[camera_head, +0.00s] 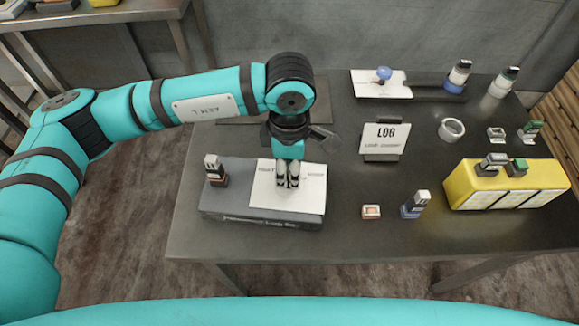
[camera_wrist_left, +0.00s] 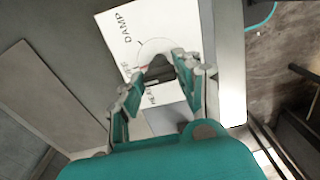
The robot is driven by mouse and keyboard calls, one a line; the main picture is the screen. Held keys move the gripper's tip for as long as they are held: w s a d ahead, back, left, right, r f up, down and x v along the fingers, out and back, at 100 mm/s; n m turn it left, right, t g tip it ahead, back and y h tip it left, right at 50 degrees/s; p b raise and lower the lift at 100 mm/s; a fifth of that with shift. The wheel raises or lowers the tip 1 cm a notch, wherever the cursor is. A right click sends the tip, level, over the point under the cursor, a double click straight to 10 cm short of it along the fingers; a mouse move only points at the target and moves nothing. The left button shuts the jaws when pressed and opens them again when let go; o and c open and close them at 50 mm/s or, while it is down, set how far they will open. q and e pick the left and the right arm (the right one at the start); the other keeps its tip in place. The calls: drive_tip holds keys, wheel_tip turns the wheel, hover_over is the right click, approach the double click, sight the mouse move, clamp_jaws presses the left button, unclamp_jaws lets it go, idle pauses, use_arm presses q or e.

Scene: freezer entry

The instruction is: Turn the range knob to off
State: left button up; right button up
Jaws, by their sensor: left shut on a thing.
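The range knob (camera_wrist_left: 159,68) is a dark block on a white panel (camera_wrist_left: 112,30) with a printed circular scale. In the head view the white panel (camera_head: 262,199) lies on top of a grey box (camera_head: 235,194) at the table's left front. My left gripper (camera_head: 288,183) points down at the panel and hides the knob there. In the left wrist view the gripper (camera_wrist_left: 160,77) has its fingers on both sides of the knob, shut on it. The knob's pointing direction is unclear. My right gripper is not visible.
A small dark-and-white block (camera_head: 215,172) stands on the box's left end. A LOG sign (camera_head: 384,139) stands behind to the right. A yellow case (camera_head: 462,187), a white ring (camera_head: 451,129) and several small blocks occupy the table's right side. The table's front strip is clear.

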use_arm(q)
drive_tip(key=o, duration=1.2)
drive_tip(key=shift+c, duration=0.2)
wheel_tip(320, 180, up, 12)
